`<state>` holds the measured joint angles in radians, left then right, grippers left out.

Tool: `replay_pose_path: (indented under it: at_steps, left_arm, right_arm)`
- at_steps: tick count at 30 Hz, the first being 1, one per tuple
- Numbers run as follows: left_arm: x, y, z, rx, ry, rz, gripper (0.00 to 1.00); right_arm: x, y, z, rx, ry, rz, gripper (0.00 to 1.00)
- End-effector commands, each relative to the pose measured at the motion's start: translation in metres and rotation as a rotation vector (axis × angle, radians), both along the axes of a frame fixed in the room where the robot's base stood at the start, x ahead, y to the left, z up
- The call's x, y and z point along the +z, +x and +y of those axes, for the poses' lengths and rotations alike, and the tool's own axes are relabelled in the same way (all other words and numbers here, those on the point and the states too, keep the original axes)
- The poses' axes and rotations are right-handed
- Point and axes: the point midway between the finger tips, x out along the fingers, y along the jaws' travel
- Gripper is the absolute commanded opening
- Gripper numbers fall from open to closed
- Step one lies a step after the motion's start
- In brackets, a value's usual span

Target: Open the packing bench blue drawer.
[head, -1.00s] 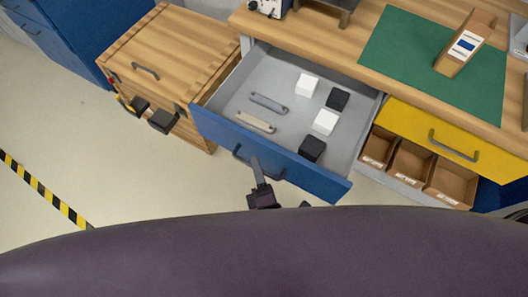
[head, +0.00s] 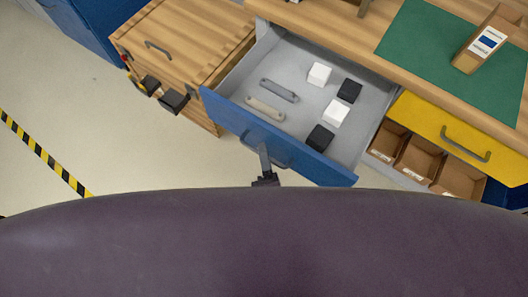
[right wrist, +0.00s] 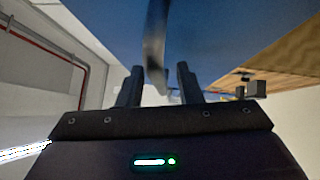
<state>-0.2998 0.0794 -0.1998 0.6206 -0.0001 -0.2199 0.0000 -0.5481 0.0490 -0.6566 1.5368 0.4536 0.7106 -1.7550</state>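The packing bench blue drawer (head: 290,143) stands pulled well out, its grey inside showing in the head view. Its dark bar handle (head: 250,146) is on the blue front, and it also shows in the right wrist view (right wrist: 156,45). My right gripper (head: 264,160) is at the handle, partly hidden by my own body. In the right wrist view my right gripper (right wrist: 160,75) has its two fingers apart, one on each side of the handle, with gaps visible. My left gripper is not in view.
The drawer holds white blocks (head: 319,73), black blocks (head: 320,137) and two handle-like bars (head: 279,90). A yellow drawer (head: 445,132) and cardboard bins (head: 416,157) are to the right. A wooden cabinet (head: 180,42) stands close on the left. Floor (head: 85,95) at left is clear.

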Motion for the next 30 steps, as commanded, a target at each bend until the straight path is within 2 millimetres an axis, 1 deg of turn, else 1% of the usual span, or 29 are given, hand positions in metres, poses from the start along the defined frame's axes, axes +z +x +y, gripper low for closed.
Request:
replay_pose_path:
  at_steps: [5,9,12,15,19,30]
  left_arm:
    - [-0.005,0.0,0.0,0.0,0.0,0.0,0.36]
    - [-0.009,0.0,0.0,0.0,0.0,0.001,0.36]
    - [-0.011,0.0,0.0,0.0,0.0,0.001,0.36]
    - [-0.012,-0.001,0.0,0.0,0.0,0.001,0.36]
    - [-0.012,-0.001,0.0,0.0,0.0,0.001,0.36]
    - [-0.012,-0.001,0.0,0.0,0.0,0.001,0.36]
  right_arm:
    - [-0.006,-0.025,-0.005,0.003,-0.001,0.003,0.32]
    - [-0.009,-0.049,-0.009,0.002,-0.001,0.004,0.32]
    - [-0.01,-0.062,-0.013,0.001,-0.001,0.003,0.32]
    - [-0.011,-0.071,-0.014,0.002,0.0,0.002,0.32]
    - [-0.011,-0.074,-0.015,0.001,0.001,0.001,0.32]
    - [-0.01,-0.074,-0.015,0.0,0.0,0.001,0.32]
